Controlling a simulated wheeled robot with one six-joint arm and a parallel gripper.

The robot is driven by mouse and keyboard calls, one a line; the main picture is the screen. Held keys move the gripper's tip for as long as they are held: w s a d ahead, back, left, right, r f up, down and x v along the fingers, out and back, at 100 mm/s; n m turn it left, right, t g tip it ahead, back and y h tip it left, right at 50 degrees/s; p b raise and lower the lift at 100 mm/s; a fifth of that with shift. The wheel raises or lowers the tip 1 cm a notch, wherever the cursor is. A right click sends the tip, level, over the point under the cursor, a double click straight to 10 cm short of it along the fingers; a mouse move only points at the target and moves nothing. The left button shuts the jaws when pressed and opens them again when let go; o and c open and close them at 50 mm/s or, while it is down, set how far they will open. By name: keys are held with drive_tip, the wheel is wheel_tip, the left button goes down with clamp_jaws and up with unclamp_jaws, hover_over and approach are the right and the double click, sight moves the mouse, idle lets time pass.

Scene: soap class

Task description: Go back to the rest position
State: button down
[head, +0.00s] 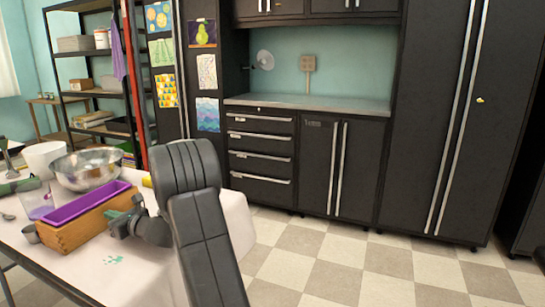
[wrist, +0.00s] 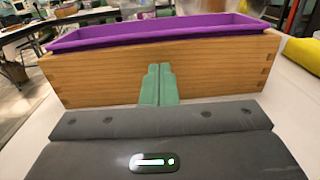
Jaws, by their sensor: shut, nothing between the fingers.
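My gripper (wrist: 158,86) shows in the wrist view with its two green fingers shut together and nothing between them. Its fingertips are in front of the long side of a wooden box (wrist: 85,78) with a purple liner (wrist: 200,28). I cannot tell whether the fingers touch the wood. In the head view my gripper (head: 136,206) is at the right end of the wooden box (head: 85,233), low over the white table (head: 170,270). My dark arm hides part of the table.
A metal bowl (head: 86,170), a white container (head: 42,158) and a clear cup with purple residue (head: 36,200) stand near the box. A small metal cup (head: 31,234) is beside it. Dark cabinets (head: 340,165) line the back wall. The checkered floor (head: 340,262) at right is clear.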

drive_tip(key=shift+w+a+f, duration=0.1)
drive_tip(key=shift+w, duration=0.1)
drive_tip(key=shift+s+d, duration=0.3)
drive_tip(key=shift+d, duration=0.05)
drive_tip(key=shift+a, duration=0.1)
drive_tip(key=shift+w+a, duration=0.15)
drive_tip(key=shift+a, duration=0.1)
drive_tip(key=shift+w+a, duration=0.15)
drive_tip(key=shift+w, duration=0.05)
drive_tip(key=p+v, duration=0.2)
drive_tip(key=v, duration=3.2)
drive_tip(key=shift+s+p, duration=0.2)
drive_tip(key=shift+p, duration=0.2)
drive_tip(key=shift+a, duration=0.1)
